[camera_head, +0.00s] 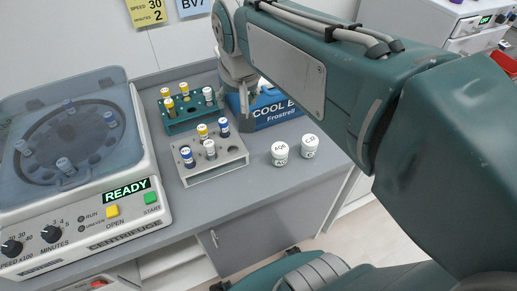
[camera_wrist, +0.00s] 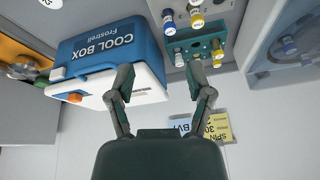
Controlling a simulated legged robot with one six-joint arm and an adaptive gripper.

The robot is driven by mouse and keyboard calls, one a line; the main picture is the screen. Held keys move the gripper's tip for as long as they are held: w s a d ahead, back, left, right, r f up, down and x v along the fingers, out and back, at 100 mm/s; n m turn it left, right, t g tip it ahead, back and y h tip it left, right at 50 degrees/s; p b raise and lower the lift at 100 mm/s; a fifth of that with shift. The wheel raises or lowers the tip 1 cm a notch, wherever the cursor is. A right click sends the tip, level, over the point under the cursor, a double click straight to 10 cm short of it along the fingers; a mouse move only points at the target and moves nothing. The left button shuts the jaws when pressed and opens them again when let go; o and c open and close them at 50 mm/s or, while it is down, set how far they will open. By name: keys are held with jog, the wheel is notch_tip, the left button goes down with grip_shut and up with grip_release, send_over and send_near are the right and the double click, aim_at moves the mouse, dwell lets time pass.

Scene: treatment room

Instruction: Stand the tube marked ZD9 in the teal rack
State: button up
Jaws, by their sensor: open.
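The teal rack (camera_head: 183,126) stands at the back of the counter with several yellow-capped tubes (camera_head: 184,89) and a white-capped tube (camera_head: 208,93) in it. It also shows in the wrist view (camera_wrist: 186,45). The grey rack (camera_head: 215,171) in front of it holds blue-capped tubes (camera_head: 187,156), a yellow-capped tube (camera_head: 203,131) and a white-capped tube (camera_head: 210,149). I cannot read ZD9 on any tube. My gripper (camera_head: 246,98) is near the teal rack's right end, before the cool box. In the wrist view its fingers (camera_wrist: 160,80) are apart with nothing between them.
A blue cool box (camera_head: 277,109) stands right of the racks. Two white lidded jars (camera_head: 280,153) (camera_head: 310,146) are near the counter's front edge. Bare counter (camera_head: 245,185) lies before the grey rack.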

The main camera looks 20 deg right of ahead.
jog(key=s+f+n+t, duration=0.1)
jog(key=s+f, duration=0.4)
jog(key=s, duration=0.6)
jog(key=shift+s+f+n, duration=0.3)
jog(key=shift+n, duration=0.6)
